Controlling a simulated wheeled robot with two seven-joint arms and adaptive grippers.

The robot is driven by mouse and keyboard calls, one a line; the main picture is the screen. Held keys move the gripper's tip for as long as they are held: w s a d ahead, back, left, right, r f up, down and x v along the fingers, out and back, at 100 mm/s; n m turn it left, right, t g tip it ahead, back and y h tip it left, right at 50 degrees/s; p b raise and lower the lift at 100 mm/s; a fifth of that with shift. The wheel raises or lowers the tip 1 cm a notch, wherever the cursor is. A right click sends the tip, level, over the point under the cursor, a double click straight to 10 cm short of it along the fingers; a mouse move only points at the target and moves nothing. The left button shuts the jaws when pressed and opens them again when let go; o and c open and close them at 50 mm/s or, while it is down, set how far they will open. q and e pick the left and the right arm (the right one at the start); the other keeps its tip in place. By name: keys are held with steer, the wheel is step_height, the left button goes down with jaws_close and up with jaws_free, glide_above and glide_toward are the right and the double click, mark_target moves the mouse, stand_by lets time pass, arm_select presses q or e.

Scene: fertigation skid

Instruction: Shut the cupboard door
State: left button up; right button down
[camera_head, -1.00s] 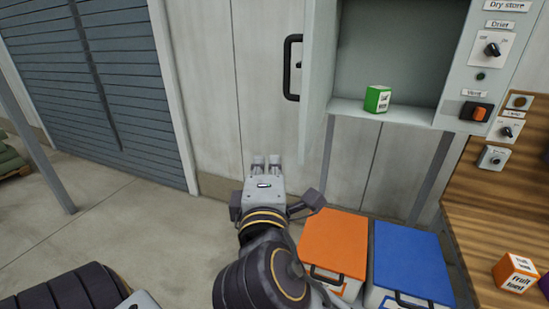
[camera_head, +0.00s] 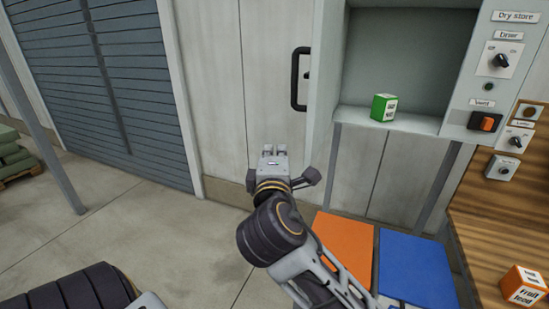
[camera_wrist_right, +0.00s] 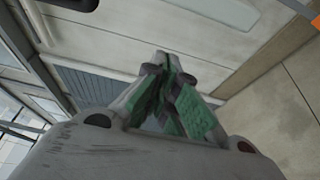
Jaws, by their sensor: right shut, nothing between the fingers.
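The cupboard (camera_head: 410,55) is open, and a green and white box (camera_head: 384,107) stands on its floor. Its door (camera_head: 323,85) stands swung out at the left side, seen nearly edge-on. The black handle (camera_head: 299,79) sticks out from the door's left side. My right gripper (camera_head: 274,150) is shut and empty, below and a little left of the handle and apart from the door. Its closed fingers also show in the right wrist view (camera_wrist_right: 175,85), where I cannot make out the handle. My left gripper is out of view.
An orange-lidded box (camera_head: 345,252) and a blue-lidded box (camera_head: 415,268) stand below the cupboard. A control panel (camera_head: 497,70) is at its right. A wooden bench (camera_head: 490,225) carries an orange and white box (camera_head: 523,286).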

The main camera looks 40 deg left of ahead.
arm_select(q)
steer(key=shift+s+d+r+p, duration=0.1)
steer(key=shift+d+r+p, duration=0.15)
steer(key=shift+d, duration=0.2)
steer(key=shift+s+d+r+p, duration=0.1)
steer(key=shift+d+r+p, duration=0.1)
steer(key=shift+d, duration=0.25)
arm_select(e)
steer(key=shift+w+d, duration=0.25)
steer(key=shift+d, duration=0.35)
steer(key=shift+w+d, duration=0.25)
steer(key=shift+d, duration=0.35)
steer(key=shift+w+d, duration=0.25)
steer(key=shift+d, duration=0.35)
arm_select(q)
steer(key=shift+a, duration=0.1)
